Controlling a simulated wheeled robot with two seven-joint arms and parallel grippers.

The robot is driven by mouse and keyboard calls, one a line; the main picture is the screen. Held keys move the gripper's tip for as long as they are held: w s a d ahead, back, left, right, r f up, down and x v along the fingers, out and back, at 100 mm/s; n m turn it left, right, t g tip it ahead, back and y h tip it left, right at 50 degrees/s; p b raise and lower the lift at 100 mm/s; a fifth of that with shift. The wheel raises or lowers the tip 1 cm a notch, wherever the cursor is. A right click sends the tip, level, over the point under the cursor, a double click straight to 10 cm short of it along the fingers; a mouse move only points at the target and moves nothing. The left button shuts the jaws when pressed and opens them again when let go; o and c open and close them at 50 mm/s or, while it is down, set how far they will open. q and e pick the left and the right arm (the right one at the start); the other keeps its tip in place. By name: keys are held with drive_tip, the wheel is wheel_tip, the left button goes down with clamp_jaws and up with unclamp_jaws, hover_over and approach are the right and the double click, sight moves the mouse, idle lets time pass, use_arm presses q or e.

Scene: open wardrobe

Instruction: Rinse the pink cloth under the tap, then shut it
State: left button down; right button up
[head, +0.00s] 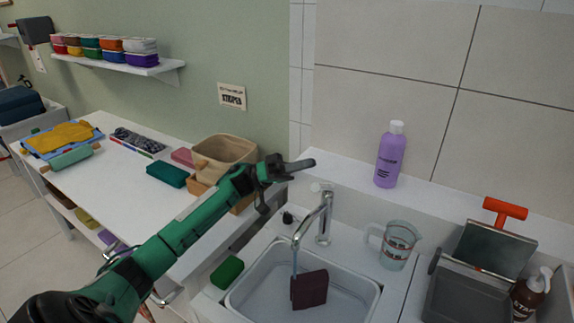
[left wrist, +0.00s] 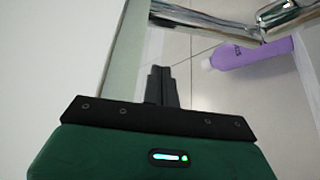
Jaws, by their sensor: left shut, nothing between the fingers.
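A dark maroon cloth (head: 309,289), the nearest match to a pink cloth, stands in the white sink (head: 371,299), its lower edge at the basin floor. The chrome tap (head: 324,218) arches over the basin, and a thin stream of water (head: 295,262) falls from its spout beside the cloth's left edge. My left gripper (head: 305,165) is shut and empty, above and left of the tap. Its closed fingers (left wrist: 160,75) show in the left wrist view, with part of the chrome tap (left wrist: 285,18) at upper right. My right gripper is not in view.
A purple bottle (head: 390,157) stands on the ledge behind the sink. A clear jug (head: 398,244) is right of the tap, and a green sponge (head: 227,272) lies on the left rim. A grey bin (head: 464,296) and a brown pump bottle (head: 530,292) are at right.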

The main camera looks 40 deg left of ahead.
use_arm(q)
drive_tip(key=shift+s+d+f+p, duration=0.35)
drive_tip(key=shift+d+f, duration=0.25)
drive_tip(key=shift+d, duration=0.15)
drive_tip(key=shift+s+d+f+p, duration=0.35)
drive_tip(key=shift+d+f, duration=0.25)
drive_tip(key=shift+d, duration=0.1)
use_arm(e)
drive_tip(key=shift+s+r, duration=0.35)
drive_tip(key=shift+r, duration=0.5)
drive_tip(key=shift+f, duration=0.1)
use_arm(q)
drive_tip(key=f+m+g+b, duration=0.1)
drive_tip(key=m+b, duration=0.1)
drive_tip(key=s+m+g+h+b, duration=0.1)
drive_tip(key=m+b, duration=0.1)
drive_tip(key=f+m+g+h+b, duration=0.1)
drive_tip(key=m+g+b, duration=0.1)
drive_tip(key=shift+s+f+m, duration=0.3)
drive_tip(key=shift+s+m, duration=0.1)
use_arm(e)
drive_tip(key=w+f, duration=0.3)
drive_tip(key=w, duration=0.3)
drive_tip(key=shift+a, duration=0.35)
use_arm(q)
drive_tip(key=shift+r, duration=0.15)
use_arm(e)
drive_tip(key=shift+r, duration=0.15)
